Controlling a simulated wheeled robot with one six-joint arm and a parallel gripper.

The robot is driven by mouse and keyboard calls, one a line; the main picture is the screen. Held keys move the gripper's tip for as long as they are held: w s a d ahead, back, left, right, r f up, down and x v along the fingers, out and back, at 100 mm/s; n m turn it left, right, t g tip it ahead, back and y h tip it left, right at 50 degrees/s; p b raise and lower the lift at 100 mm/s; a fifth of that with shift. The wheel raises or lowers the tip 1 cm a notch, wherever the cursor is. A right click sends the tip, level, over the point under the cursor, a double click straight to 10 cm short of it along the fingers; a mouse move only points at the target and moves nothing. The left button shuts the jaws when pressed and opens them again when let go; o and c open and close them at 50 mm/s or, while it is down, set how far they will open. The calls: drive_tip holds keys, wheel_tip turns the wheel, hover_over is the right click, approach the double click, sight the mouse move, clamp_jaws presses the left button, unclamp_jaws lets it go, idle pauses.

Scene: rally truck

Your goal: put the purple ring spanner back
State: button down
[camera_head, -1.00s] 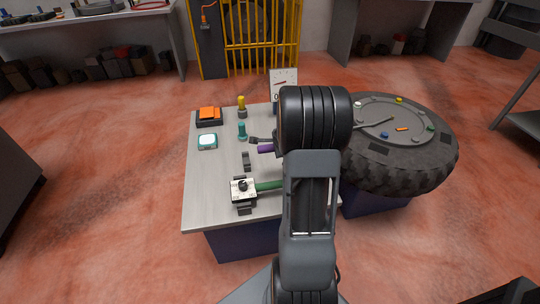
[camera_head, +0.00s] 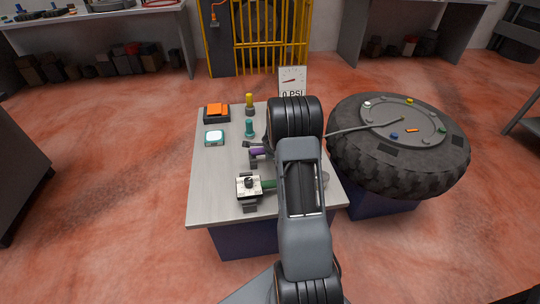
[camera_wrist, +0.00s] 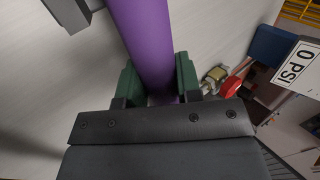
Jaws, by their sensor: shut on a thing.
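The purple ring spanner (camera_head: 259,152) shows in the head view as a short purple length at the left of my arm, over or at a dark grey holder (camera_head: 253,163) on the bench. In the wrist view its purple shaft (camera_wrist: 145,40) runs up between the green fingers of my gripper (camera_wrist: 158,85), which is shut on it. I cannot tell whether the shaft touches the holder. A dark grey block (camera_wrist: 70,12) stands left of the shaft in the wrist view.
The bench (camera_head: 212,185) also carries a white box with a black knob (camera_head: 249,187), a green handle (camera_head: 269,184), a teal-framed button (camera_head: 214,137), an orange switch (camera_head: 216,112) and a 0 PSI gauge (camera_head: 292,82). The bench's left front is clear.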

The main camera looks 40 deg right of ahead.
drive_tip(key=shift+f, duration=0.65)
drive_tip(key=shift+r, duration=0.15)
drive_tip(key=c, duration=0.8)
unclamp_jaws()
drive_tip(key=shift+f, duration=0.2)
drive_tip(key=shift+b, duration=0.3)
